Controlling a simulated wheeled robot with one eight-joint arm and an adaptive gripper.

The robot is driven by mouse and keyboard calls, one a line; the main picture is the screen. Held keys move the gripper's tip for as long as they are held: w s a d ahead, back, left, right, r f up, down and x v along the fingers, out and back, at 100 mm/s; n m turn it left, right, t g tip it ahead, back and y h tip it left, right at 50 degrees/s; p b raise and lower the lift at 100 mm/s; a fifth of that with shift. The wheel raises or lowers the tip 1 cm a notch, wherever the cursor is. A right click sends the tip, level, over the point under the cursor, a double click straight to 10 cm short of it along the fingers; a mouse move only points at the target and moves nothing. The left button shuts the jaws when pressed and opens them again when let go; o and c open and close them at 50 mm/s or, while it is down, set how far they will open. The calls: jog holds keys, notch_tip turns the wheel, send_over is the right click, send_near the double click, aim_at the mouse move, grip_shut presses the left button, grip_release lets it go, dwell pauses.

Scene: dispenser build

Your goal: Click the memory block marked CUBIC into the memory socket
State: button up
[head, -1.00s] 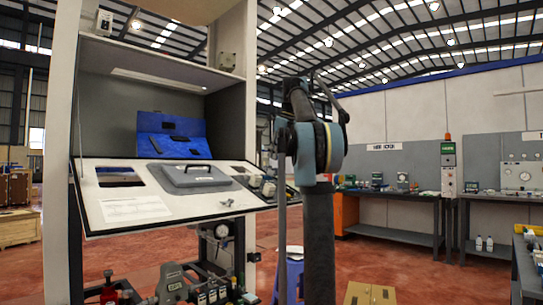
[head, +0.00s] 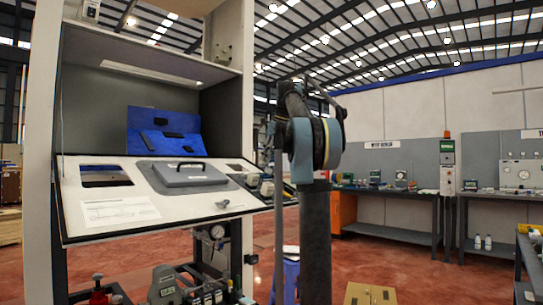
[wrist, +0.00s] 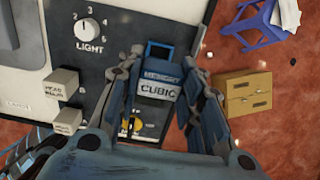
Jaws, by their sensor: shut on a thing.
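The memory block (wrist: 158,85) marked CUBIC is in the wrist view, blue-grey with a pale label and a blue loop at its upper end. My gripper (wrist: 165,92) is shut on it, with one finger at each side. The block is in front of a dark part of the panel (wrist: 50,95), beside its right edge. Just below the block, a dark plate with a yellow spot (wrist: 133,124) shows. I cannot make out the memory socket, nor whether the block touches the panel. In the head view my gripper and the block do not show.
The head view shows the cabinet's sloped white desk (head: 120,212).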

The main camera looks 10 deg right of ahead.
jog(key=shift+x, duration=3.05)
jog(key=shift+f, duration=0.35)
jog(key=o, duration=1)
jog(key=shift+o, duration=0.4)
jog(key=o, duration=0.4)
jog(key=shift+s+r, duration=0.1)
jog(key=shift+r, duration=0.1)
jog(key=shift+v, duration=2.85)
